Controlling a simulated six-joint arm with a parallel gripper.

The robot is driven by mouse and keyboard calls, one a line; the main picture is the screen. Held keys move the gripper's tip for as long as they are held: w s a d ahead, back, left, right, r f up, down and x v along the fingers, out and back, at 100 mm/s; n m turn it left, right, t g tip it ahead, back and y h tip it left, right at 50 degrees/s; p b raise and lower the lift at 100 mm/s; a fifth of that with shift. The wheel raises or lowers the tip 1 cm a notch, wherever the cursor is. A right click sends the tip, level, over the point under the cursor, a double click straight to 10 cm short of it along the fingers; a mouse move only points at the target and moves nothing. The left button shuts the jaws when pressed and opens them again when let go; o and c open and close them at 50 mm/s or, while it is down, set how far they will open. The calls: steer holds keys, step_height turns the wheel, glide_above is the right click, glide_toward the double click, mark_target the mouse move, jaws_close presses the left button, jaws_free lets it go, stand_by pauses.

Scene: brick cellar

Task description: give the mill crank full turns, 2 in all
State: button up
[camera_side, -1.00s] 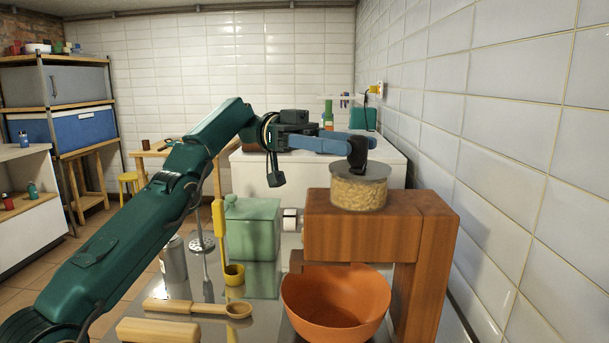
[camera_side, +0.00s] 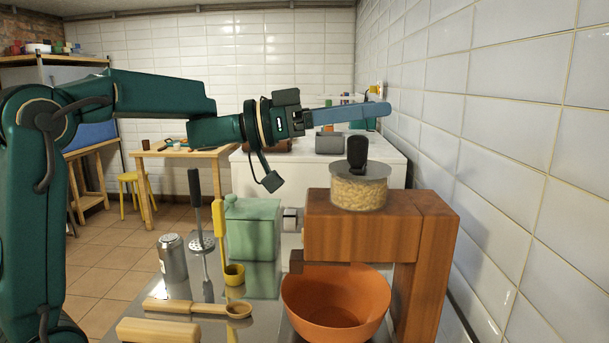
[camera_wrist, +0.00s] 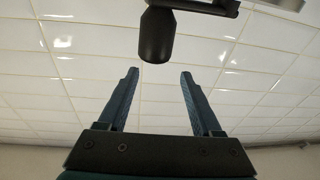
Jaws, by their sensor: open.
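The mill stands on a wooden stand (camera_side: 350,232), with a clear jar of pale grain (camera_side: 357,192) and a grey disc on top. Its upright black crank knob (camera_side: 357,150) rises from the disc. In the wrist view the knob (camera_wrist: 156,35) hangs from the top edge, centred between the finger lines but clear of them. My gripper (camera_side: 386,108) is level, above the knob, its blue fingers reaching past it to the right. In the wrist view my gripper (camera_wrist: 158,73) is open with nothing between the fingers. An orange bowl (camera_side: 336,305) sits below the mill.
The tiled wall (camera_side: 535,140) is close on the right.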

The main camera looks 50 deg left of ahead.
mark_target(348, 148)
steer(key=s+f+y, duration=0.1)
steer(key=s+f+n+y, duration=0.1)
steer(key=f, duration=0.1)
steer(key=f+y, duration=0.1)
steer(key=f, duration=0.1)
steer(key=shift+s+a+n+t+y, duration=0.25)
steer(key=shift+s+n+t+y, duration=0.05)
steer(key=shift+s, duration=0.1)
steer(key=shift+x, duration=2.5)
jaws_close()
